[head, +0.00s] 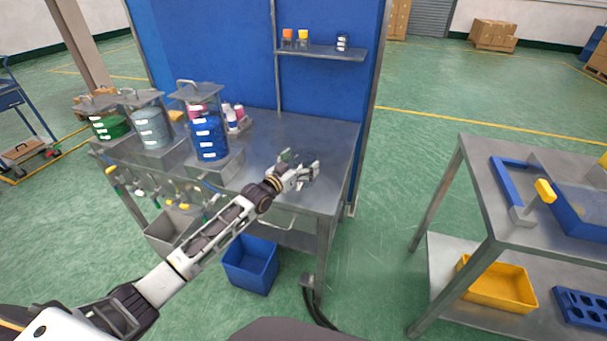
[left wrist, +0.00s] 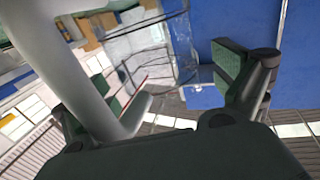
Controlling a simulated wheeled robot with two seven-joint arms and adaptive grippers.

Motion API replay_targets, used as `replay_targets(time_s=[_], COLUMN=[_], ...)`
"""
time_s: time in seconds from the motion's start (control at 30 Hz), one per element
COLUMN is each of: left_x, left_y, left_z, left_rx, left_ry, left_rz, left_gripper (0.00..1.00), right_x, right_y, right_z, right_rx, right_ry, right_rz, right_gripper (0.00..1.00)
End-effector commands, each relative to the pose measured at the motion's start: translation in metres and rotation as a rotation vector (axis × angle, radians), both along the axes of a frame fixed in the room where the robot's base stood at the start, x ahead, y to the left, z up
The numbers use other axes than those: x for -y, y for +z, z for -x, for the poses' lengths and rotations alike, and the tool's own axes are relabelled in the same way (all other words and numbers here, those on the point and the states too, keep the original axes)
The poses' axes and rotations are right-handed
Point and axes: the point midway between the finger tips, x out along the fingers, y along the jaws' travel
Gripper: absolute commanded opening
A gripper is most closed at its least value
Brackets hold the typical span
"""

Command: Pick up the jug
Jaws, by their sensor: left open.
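My left gripper (head: 300,168) is open above the right part of the steel bench (head: 328,140). In the left wrist view its green-padded fingers (left wrist: 172,85) stand wide apart. A pale grey curved bar (left wrist: 85,85), which looks like a handle, crosses close to the left finger and partly hides it. I cannot tell whether they touch. A clear, see-through shape (left wrist: 150,50) lies beyond the bar and may be the jug's body. In the head view I cannot make out the jug clearly at the gripper. My right gripper is not in view.
Lidded vessels with green, grey and blue (head: 207,137) contents stand on the bench's left. A small shelf (head: 320,52) hangs on the blue back panel. A blue bin (head: 250,265) sits below. Another steel table (head: 480,160) stands at right, across open floor.

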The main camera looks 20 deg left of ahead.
Motion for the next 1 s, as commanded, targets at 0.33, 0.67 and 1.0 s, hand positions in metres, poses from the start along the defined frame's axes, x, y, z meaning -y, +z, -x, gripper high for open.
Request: replay_targets(time_s=[0.33, 0.67, 1.0], left_x=[0.0, -0.0002, -0.0002], left_y=[0.0001, 0.0, 0.0019], left_z=[0.0001, 0.0002, 0.0], left_rx=[0.0, 0.0, 0.001], left_ry=[0.0, 0.0, 0.0], left_rz=[0.0, 0.0, 0.0], left_gripper=[0.83, 0.41, 0.37], right_x=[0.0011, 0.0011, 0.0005], right_y=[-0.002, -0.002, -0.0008], right_z=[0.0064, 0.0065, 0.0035], right_rx=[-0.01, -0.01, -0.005], right_ry=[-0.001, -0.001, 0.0], right_rz=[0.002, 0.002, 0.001], right_gripper=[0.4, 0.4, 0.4])
